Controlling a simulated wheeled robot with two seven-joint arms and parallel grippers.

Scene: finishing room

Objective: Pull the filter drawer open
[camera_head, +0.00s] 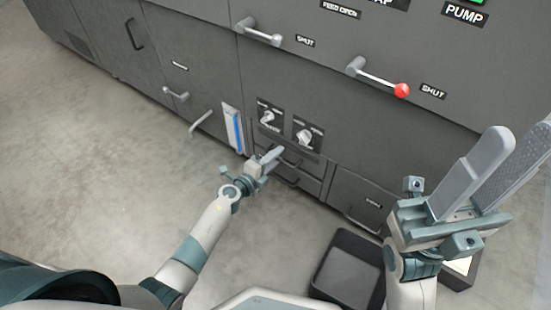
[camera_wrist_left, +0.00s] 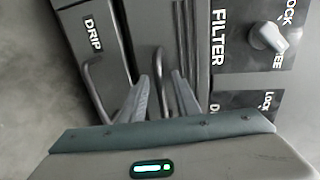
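The filter drawer (camera_wrist_left: 140,28) is a grey front low in the cabinet, beside the FILTER label (camera_wrist_left: 218,38); it looks closed. Its dark bar handle (camera_wrist_left: 158,62) shows between the fingers of my left gripper (camera_wrist_left: 161,80) in the left wrist view. These fingers are open, one on each side of the handle; whether either touches it I cannot tell. In the head view my left gripper (camera_head: 277,153) is at the drawer front and partly hides it. My right gripper (camera_head: 524,135) is open and empty, raised at the right.
The DRIP drawer, with its own handle (camera_wrist_left: 90,85), lies just below. Two knobs (camera_head: 268,118) (camera_head: 305,137) sit above the filter drawer. A lever with a red ball (camera_head: 401,90) sticks out higher up. A black bin (camera_head: 347,265) stands on the floor; the floor at left is clear.

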